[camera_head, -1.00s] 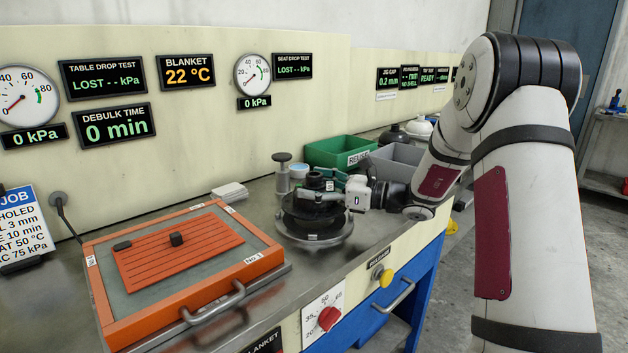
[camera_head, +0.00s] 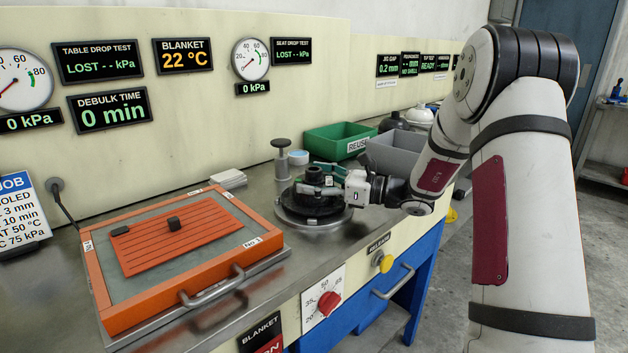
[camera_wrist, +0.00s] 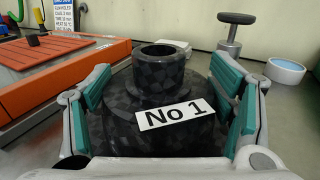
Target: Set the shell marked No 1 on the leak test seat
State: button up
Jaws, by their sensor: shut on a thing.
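The shell marked No 1 (camera_wrist: 172,85) is a black, checkered carbon piece with a raised neck and a white label. In the wrist view it is upright between the two teal-padded fingers of my gripper (camera_wrist: 165,110), which is shut on it. In the head view my gripper (camera_head: 325,190) holds the shell (camera_head: 313,203) at the round metal leak test seat (camera_head: 318,222). The shell is over the seat's middle and looks close to level. Whether its base touches the seat is hidden from me.
The orange-framed table marked No 1 (camera_head: 110,318) lies to the left. A T-handled post (camera_head: 281,160) and a white roll (camera_head: 298,157) stand behind the seat. A green bin (camera_head: 330,137) and a grey bin (camera_head: 392,150) are at the back right. The seat gauge (camera_head: 250,60) reads 0 kPa.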

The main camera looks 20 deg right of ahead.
jog(key=shift+f, duration=0.6)
dwell(1.1)
jog(key=o, duration=1.4)
jog(key=shift+o, duration=0.2)
jog(key=shift+s+d, duration=0.1)
